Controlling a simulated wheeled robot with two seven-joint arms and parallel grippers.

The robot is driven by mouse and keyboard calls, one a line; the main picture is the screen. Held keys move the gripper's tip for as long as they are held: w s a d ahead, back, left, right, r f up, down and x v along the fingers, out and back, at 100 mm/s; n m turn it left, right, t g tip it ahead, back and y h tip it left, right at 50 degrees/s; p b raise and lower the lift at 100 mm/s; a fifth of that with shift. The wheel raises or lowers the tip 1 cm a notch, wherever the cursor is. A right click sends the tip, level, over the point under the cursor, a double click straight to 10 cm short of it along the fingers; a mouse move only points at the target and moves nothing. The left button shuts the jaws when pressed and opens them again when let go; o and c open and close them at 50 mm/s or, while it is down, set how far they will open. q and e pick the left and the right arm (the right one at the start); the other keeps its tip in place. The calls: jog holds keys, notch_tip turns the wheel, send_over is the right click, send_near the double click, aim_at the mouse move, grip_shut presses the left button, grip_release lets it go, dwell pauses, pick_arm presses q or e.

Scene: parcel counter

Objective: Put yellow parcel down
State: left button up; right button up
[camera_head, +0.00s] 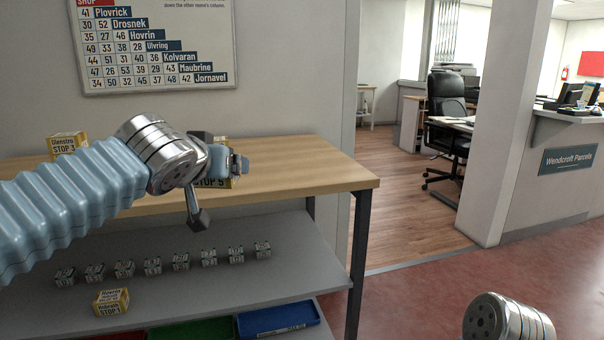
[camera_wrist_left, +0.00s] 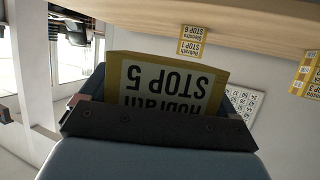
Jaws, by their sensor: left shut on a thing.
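My left gripper (camera_head: 240,164) is shut on a yellow parcel (camera_head: 214,184) marked STOP 5, held over the wooden tabletop (camera_head: 300,165) near its right end. The gripper hides much of the parcel in the head view. In the left wrist view the parcel (camera_wrist_left: 165,82) stands between the jaws with its lettering upside down. I cannot tell whether it touches the tabletop. My right gripper is out of view; only part of my right arm shows at bottom right.
A STOP 3 parcel (camera_head: 67,143) stands at the tabletop's left; a STOP 6 parcel (camera_wrist_left: 193,41) stands near the back. The grey shelf (camera_head: 200,290) below holds several small boxes and a STOP 1 parcel (camera_head: 111,302). Green (camera_head: 195,330) and blue (camera_head: 280,318) trays lie lower. The tabletop's right end is clear.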

pick_arm(q)
jog(key=w+d+f+m+g+h, duration=0.1)
jog(key=w+f+m+h, duration=0.1)
jog(key=f, duration=0.8)
jog(key=w+d+f+m+h, duration=0.1)
jog(key=f+m+h, duration=0.1)
jog(key=f, duration=0.9)
jog(key=s+a+f+n, duration=0.1)
jog(key=s+a+f, duration=0.25)
jog(key=f, duration=0.45)
jog(key=s+a+f, duration=0.3)
jog(key=s+f, duration=0.1)
jog(key=f, duration=0.4)
notch_tip(320, 180, down, 11)
jog(key=w+n+t+y, duration=0.1)
jog(key=n+y, duration=0.2)
jog(key=y, duration=0.2)
jog(key=shift+w+a+r+n, duration=0.15)
jog(key=shift+w+a+n, duration=0.15)
jog(key=shift+w, duration=0.05)
jog(key=shift+a, duration=0.1)
